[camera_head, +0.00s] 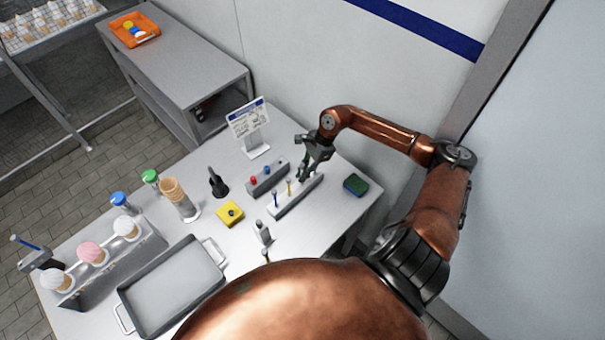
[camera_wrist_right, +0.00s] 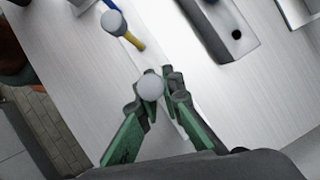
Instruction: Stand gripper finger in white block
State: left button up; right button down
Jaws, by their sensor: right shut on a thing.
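The white block (camera_head: 300,197) is a long pale bar on the right half of the table. A dark blue gripper finger (camera_head: 276,199) and a yellow one (camera_head: 289,187) stand upright in it. My right gripper (camera_head: 303,174) is over the block's far right part. In the wrist view its green fingers (camera_wrist_right: 163,92) are shut on a gripper finger with a round, pale grey top (camera_wrist_right: 150,87). The held finger's lower end is hidden, so I cannot tell whether it is in the block. The yellow finger (camera_wrist_right: 134,41) stands beside it.
A grey block with red and blue knobs (camera_head: 265,179) lies just behind the white block. A sign (camera_head: 249,124), a green and blue sponge (camera_head: 355,185) and a yellow square (camera_head: 230,214) are nearby. A metal tray (camera_head: 172,283) lies at front left.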

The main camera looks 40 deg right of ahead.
aim_at(303, 165)
jog(key=shift+f+b, duration=0.55)
jog(key=shift+f, duration=0.2)
jog(key=c, duration=2)
grip_release()
jog(key=shift+r, duration=0.15)
notch_tip(303, 165, up, 10)
jog(key=shift+f, duration=0.1)
